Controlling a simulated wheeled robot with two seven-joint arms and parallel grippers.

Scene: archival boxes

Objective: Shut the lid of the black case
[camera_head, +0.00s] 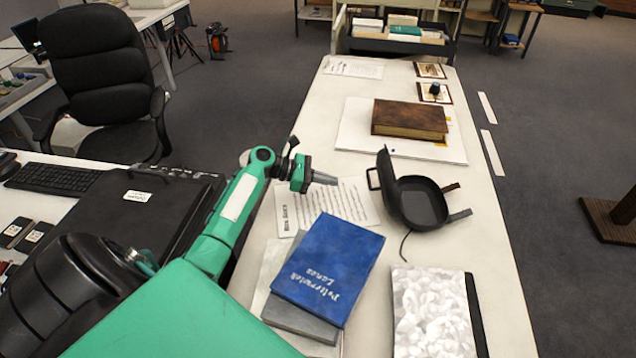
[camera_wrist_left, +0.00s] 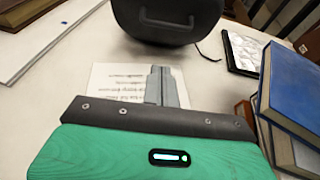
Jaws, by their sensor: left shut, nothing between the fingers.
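The black case (camera_head: 424,206) stands on the white table, right of the gripper, with its lid (camera_head: 386,172) raised at its left side. The inside of the case is dark and I see nothing in it. A handle sticks out at the left of the case. My left gripper (camera_head: 325,178) is shut and empty, left of the case and apart from it, above a printed sheet. In the left wrist view its fingers (camera_wrist_left: 162,84) are together, and the case (camera_wrist_left: 200,22) shows beyond them with its handle. My right gripper is not in view.
A blue book (camera_head: 328,268) lies on a grey one in front of the gripper. A brown book (camera_head: 410,119) rests on a white board behind the case. A marbled-cover item (camera_head: 432,310) lies at the front right. A thin black cord trails from the case.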

